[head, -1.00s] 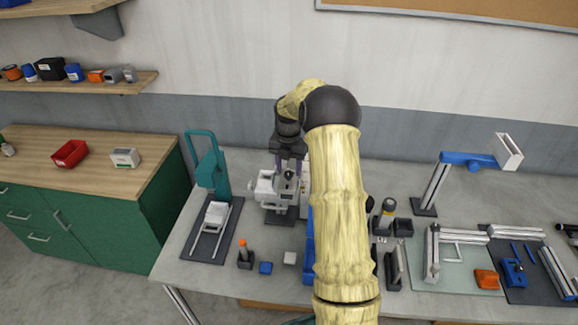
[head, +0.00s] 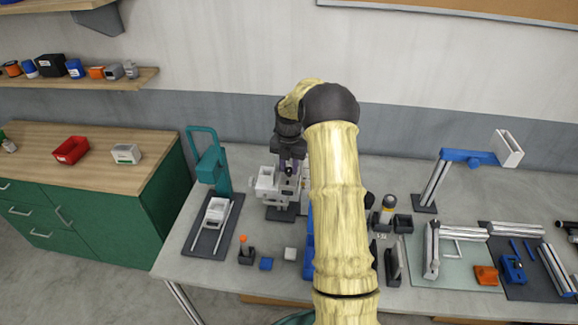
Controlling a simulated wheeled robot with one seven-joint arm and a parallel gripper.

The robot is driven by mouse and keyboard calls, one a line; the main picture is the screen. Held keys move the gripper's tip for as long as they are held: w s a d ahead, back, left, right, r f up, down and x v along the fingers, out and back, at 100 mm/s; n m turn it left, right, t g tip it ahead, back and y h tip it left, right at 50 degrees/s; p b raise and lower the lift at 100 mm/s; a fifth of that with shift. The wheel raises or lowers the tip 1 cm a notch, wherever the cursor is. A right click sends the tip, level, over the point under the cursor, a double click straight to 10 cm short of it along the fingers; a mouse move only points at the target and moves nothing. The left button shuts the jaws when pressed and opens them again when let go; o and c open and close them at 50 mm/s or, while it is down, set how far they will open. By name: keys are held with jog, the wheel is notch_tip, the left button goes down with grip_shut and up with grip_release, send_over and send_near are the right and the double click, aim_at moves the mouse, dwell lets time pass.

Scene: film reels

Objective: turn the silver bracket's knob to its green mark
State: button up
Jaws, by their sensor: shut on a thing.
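The pale silver-grey bracket device (head: 267,184) stands on a dark base at the back of the bench, left of my forearm. My gripper (head: 289,168) points down onto its upper right part. The jaws are shut on what looks like the bracket's small dark knob, which the fingers mostly cover. My arm hides the device's right side. The green mark cannot be made out, nor can the knob's angle.
A teal press (head: 209,163) stands to the left on a dark mat. An orange-tipped holder (head: 245,250), a blue block (head: 266,263) and a white block (head: 290,254) lie in front. A blue-topped stand (head: 468,158) and aluminium profiles fill the right. Bare bench lies front left.

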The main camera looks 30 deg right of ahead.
jog(key=shift+m, duration=0.3)
jog(key=m+b, duration=0.1)
jog(key=m, duration=0.2)
jog(key=shift+m, duration=0.3)
jog(key=m, duration=0.5)
jog(key=shift+b, duration=0.35)
jog(key=m, duration=0.4)
jog(key=shift+m+b, duration=0.35)
jog(key=shift+m, duration=2.35)
jog(key=o, duration=1)
